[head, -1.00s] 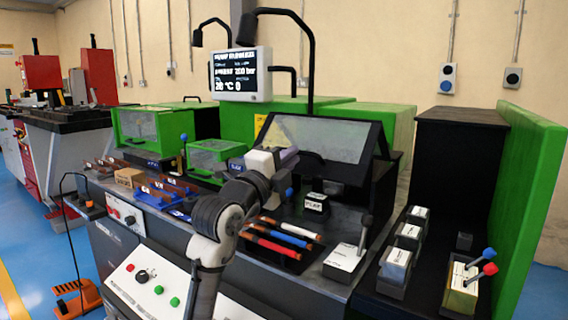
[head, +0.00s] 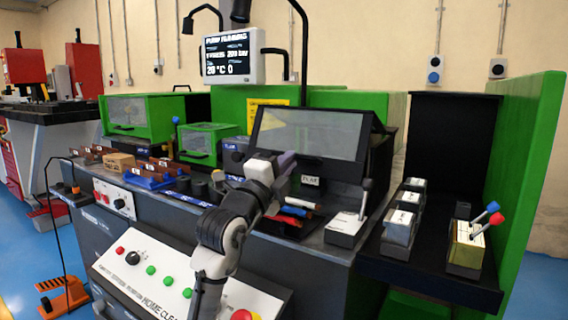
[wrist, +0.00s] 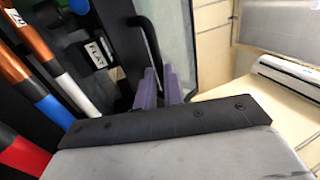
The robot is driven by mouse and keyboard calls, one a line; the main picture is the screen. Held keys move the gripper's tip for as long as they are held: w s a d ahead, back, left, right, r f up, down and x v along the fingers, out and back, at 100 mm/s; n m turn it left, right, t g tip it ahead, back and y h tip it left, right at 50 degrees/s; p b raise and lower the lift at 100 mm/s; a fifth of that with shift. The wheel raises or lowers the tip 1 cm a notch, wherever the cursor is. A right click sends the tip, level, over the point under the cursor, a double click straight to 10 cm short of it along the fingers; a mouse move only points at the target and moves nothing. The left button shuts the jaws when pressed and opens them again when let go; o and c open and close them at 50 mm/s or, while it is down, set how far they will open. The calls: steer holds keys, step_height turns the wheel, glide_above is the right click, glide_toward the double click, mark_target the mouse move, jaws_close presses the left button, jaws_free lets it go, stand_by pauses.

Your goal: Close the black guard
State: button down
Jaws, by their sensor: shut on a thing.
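The black guard (head: 308,133) is a black frame with a clear pane. It stands tilted up over the front of the green bender in the head view. Its pane (wrist: 170,25) also shows in the wrist view. My gripper (head: 287,160) is at the guard's lower edge, left of its middle. In the wrist view, the purple fingers of my gripper (wrist: 160,86) are shut on the guard's black bar handle (wrist: 148,45). Part of the handle is hidden by the fingers.
Red, blue and white-banded rods (head: 297,212) lie in a dark tray below the guard. A block marked FLAT (head: 311,182) sits under it. A lever on a white box (head: 347,225) stands right of it. A monitor (head: 233,55) and lamp arms hang above.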

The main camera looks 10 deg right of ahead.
steer(key=shift+w+d+f, duration=0.25)
steer(key=shift+d+f, duration=0.1)
steer(key=shift+d, duration=0.05)
steer(key=c, duration=1.6)
jaws_free()
steer(key=shift+w+d+f, duration=0.15)
steer(key=shift+d+f, duration=0.05)
steer(key=shift+d, duration=0.1)
steer(key=shift+o, duration=0.5)
steer(key=shift+r, duration=0.15)
steer(key=shift+a, duration=0.2)
steer(key=shift+a, duration=0.1)
steer(key=v, duration=1.3)
steer(key=shift+s+a, duration=0.15)
steer(key=shift+s, duration=0.2)
